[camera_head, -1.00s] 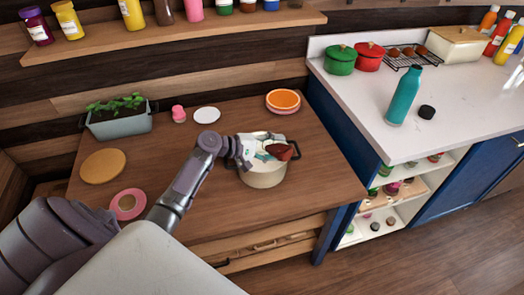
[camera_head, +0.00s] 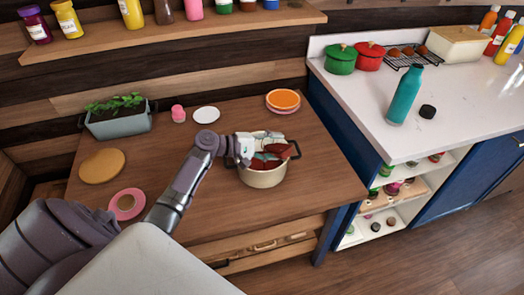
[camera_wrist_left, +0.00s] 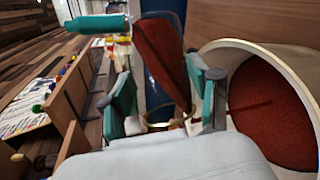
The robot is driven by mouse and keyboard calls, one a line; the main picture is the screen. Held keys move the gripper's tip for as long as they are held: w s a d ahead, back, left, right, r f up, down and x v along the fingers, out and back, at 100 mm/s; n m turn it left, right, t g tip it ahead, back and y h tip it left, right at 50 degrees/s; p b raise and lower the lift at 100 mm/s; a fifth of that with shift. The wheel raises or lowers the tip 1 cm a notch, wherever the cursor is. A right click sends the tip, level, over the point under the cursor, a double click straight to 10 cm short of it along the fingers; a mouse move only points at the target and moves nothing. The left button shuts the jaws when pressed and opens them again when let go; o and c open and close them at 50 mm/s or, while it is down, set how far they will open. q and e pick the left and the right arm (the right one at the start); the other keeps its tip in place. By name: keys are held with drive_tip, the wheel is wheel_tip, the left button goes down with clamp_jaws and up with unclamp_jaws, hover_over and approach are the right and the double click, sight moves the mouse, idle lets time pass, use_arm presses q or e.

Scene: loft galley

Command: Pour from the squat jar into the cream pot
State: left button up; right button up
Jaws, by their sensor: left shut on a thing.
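The cream pot (camera_head: 262,179) stands upright on the wooden table, with dark handles. In the left wrist view the pot (camera_wrist_left: 300,58) is at the right, with a red-brown fill inside. My left gripper (camera_head: 256,152) is over the pot's mouth, shut on the squat jar (camera_head: 279,149). In the left wrist view the jar (camera_wrist_left: 160,62) is clear with red-brown contents, between the teal pads of the gripper (camera_wrist_left: 165,100). The jar looks tilted. A thin red-brown streak shows at the pot's opening. The gripper hides part of the jar. My right gripper is out of view.
On the table are a planter (camera_head: 118,122), a pink jar (camera_head: 178,114), a white disc (camera_head: 206,115), an orange bowl (camera_head: 283,99), a round wooden board (camera_head: 102,163) and a pink ring (camera_head: 127,192). A teal bottle (camera_head: 404,95) stands on the white counter.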

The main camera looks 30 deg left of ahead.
use_arm(q)
drive_tip(key=shift+a+f+n+h+b, duration=0.25)
drive_tip(key=shift+n+h+b, duration=0.15)
drive_tip(key=shift+b, duration=0.25)
idle(0.3)
drive_tip(key=shift+w+a+r+n+t+h+b, duration=0.15)
drive_tip(key=shift+a+r+n+t+h+b, duration=0.2)
drive_tip(key=shift+n, duration=0.35)
drive_tip(key=shift+w+a+r+n+t+h+b, duration=0.15)
drive_tip(key=shift+a+n+t+h+b, duration=0.2)
drive_tip(key=shift+n, duration=0.35)
idle(1.6)
